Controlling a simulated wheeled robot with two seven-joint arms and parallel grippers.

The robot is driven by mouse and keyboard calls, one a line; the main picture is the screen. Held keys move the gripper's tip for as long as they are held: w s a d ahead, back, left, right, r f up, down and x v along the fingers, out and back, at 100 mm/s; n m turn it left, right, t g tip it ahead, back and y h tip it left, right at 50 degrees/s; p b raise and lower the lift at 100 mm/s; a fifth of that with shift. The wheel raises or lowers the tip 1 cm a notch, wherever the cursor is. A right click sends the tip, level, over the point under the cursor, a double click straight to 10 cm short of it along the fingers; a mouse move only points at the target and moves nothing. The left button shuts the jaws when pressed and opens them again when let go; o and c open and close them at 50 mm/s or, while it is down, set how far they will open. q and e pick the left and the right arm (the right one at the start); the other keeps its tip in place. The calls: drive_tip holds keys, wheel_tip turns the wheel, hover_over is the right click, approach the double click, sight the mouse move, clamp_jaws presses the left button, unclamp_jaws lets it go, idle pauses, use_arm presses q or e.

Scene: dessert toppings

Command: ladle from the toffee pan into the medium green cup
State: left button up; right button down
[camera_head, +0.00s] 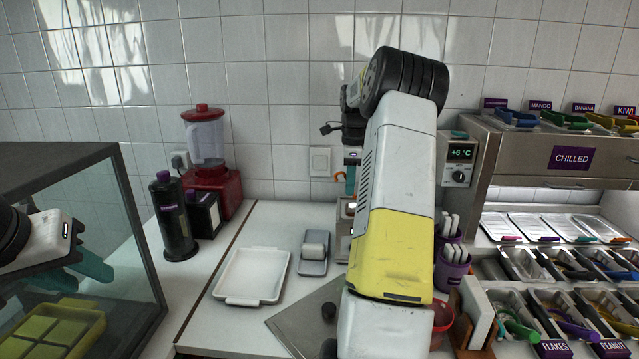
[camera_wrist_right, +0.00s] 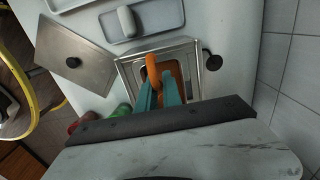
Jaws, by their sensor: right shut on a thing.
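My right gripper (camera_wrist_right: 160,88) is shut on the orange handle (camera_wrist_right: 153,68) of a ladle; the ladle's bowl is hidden. The handle is over a metal pan (camera_wrist_right: 130,75) with brown contents, which looks like the toffee pan. In the head view my right gripper (camera_head: 350,180) hangs above this pan (camera_head: 343,240), mostly hidden behind my arm. Green cups (camera_wrist_right: 120,112) show partly behind the gripper in the wrist view; I cannot tell which is the medium one. My left gripper (camera_head: 92,268) is at the far left, empty, with its teal fingers apart.
A metal lid (camera_head: 290,322) with a dark knob lies in front of the pan. A white tray (camera_head: 232,300) and a grey scale-like dish (camera_head: 313,266) are left of it. A red blender (camera_head: 207,180) stands behind. A red bowl (camera_head: 442,318) and topping bins (camera_head: 520,300) are at right.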

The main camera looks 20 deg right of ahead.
sight(342, 172)
drive_tip(key=shift+s+d, duration=0.15)
drive_tip(key=shift+d, duration=0.15)
drive_tip(key=shift+w+a+f+g+h, duration=0.25)
drive_tip(key=shift+a+f+h, duration=0.1)
drive_tip(key=shift+f+h, duration=0.2)
drive_tip(key=shift+w+a+f+g+h, duration=0.15)
drive_tip(key=shift+a+f+g+h, duration=0.15)
drive_tip(key=shift+a+f+h, duration=0.15)
drive_tip(key=shift+w+a+f+g+h, duration=0.2)
drive_tip(key=shift+a+f+g+h, duration=0.1)
drive_tip(key=shift+f+h, duration=0.25)
drive_tip(key=shift+g+h, duration=0.25)
drive_tip(key=shift+h, duration=0.2)
drive_tip(key=shift+w+a+r, duration=0.1)
drive_tip(key=shift+a+r, duration=0.1)
drive_tip(key=shift+r, duration=1.3)
drive_tip(key=shift+w+a+r, duration=0.1)
drive_tip(key=shift+a+r, duration=0.05)
drive_tip(key=shift+r, duration=3.25)
